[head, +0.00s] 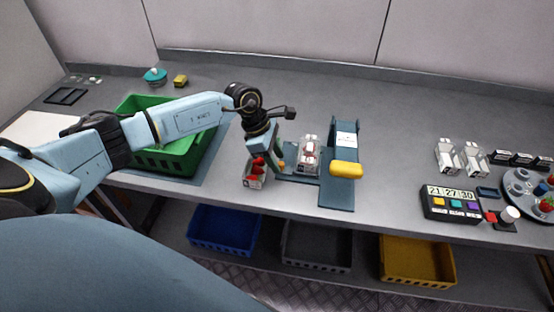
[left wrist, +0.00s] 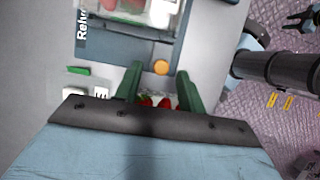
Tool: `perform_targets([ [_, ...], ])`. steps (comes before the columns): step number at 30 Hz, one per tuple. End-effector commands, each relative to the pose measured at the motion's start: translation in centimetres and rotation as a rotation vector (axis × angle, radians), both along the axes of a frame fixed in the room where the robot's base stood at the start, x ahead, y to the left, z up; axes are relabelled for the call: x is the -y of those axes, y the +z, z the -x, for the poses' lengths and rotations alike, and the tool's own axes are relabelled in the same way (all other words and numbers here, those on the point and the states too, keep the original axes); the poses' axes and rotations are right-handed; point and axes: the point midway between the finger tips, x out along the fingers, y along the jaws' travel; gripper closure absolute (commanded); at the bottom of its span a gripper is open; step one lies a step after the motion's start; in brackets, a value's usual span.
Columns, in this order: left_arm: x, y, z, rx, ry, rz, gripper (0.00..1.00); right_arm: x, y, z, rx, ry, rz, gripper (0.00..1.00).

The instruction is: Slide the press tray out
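The press tray (head: 298,179) is a blue-grey plate beside the press, with a clear punnet (head: 309,155) of red and white content on it. In the left wrist view the tray (left wrist: 128,56) has an orange round knob (left wrist: 161,68) at its near edge. The press (head: 345,137) has a yellow handle (head: 346,170). My left gripper (head: 278,163) is at the tray's left end. In the left wrist view its green fingers (left wrist: 160,72) are apart, with the knob between their tips and a visible gap on each side. My right gripper does not show clearly.
A small punnet of red berries (head: 255,180) stands just left of and under my left gripper. A green crate (head: 190,160) is further left. A timer box (head: 450,203) and round grey carousel (head: 530,196) are at right. Blue, grey and yellow bins sit below the bench.

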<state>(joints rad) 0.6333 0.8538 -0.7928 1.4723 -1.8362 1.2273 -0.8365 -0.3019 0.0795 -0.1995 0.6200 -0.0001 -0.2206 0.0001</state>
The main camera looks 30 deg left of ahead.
Motion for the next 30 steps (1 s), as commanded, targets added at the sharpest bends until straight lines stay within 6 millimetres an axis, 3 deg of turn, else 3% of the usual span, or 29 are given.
perform_targets([
  [9,-2.6,6.5,1.0,0.004,0.0,-0.004,0.6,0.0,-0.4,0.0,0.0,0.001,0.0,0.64],
  [15,-3.8,9.7,1.5,0.001,0.001,-0.004,0.6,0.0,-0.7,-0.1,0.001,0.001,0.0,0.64],
  [21,-4.3,11.0,1.7,0.0,-0.001,-0.003,0.6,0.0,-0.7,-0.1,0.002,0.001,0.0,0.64],
  [30,-4.3,11.1,1.8,-0.001,0.0,-0.002,0.6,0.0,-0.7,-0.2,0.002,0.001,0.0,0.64],
])
